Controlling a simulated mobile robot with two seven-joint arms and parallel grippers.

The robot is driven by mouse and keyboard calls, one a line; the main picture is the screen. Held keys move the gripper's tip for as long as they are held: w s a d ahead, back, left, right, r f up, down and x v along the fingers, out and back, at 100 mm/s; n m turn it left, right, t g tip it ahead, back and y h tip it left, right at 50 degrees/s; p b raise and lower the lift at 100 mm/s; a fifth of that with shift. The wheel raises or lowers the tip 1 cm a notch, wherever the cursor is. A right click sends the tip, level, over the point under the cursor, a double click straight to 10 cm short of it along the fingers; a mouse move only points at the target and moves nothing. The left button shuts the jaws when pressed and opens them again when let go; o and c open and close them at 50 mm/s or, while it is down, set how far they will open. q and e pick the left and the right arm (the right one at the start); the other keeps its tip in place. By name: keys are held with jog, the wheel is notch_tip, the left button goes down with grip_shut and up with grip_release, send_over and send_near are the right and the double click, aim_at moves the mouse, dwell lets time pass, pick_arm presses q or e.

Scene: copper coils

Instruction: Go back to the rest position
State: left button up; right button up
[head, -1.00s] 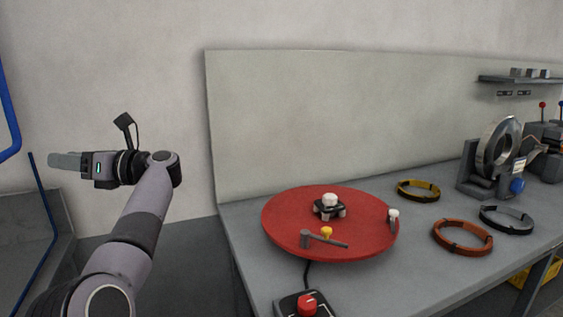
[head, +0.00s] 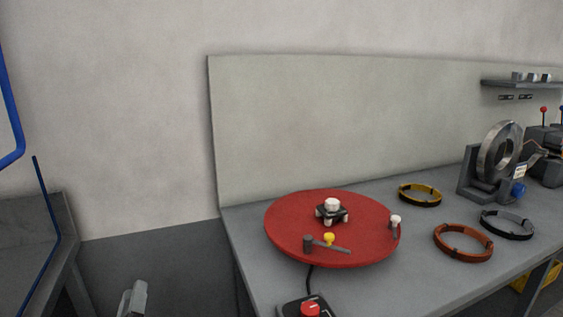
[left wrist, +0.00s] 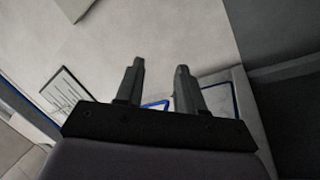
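The fingertips of my left gripper (head: 133,299) show at the bottom edge of the head view, over the floor left of the workbench. The rest of that arm is out of the head view. In the left wrist view the two fingers of my left gripper (left wrist: 157,88) stand apart with nothing between them, so it is open and empty. My right gripper is in neither view.
The grey workbench (head: 374,282) carries a red turntable (head: 300,207), a yellow coil (head: 420,201), an orange coil (head: 463,256) and a grey-black coil (head: 508,235). A control box (head: 310,309) sits at its front. A blue-edged grey structure (head: 40,232) stands left.

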pick_arm(q)
jog(key=s+d+f+m+g+h, duration=0.2)
jog(key=s+d+f+m+g, duration=0.1)
jog(key=s, duration=0.5)
jog(key=s+d+f+m+g+h, duration=0.2)
jog(key=s+d+f+m+g, duration=0.1)
jog(key=s+f+m, duration=0.3)
jog(key=s+d+f+m+g+h, duration=0.2)
jog(key=s+d+f+m+g, duration=0.2)
jog(key=s+f, duration=0.4)
jog(key=s+d, duration=0.1)
jog(key=s, duration=0.3)
jog(key=shift+s+m+p, duration=0.15)
jog(key=shift+m+p, duration=0.25)
